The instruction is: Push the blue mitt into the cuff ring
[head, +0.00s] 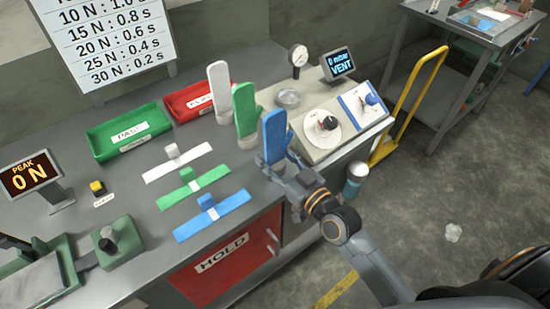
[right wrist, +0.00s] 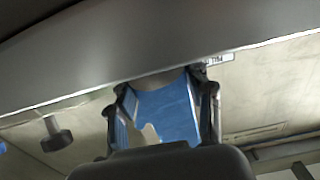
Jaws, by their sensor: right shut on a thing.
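The blue mitt (head: 273,134) stands upright at the front edge of the bench, right of a green mitt (head: 244,108) and a white mitt (head: 219,90). My right gripper (head: 270,162) is at its lower part, shut on it. In the right wrist view blue material (right wrist: 168,108) fills the space between the two fingers, under a grey edge. My left gripper is not in view.
The console (head: 345,125) carries a gauge (head: 298,56), a VENT display (head: 341,63) and knobs. Green (head: 125,132) and red (head: 196,100) trays stand behind white, green and blue strips with blocks (head: 212,215). A yellow-handled cart (head: 412,90) is at right.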

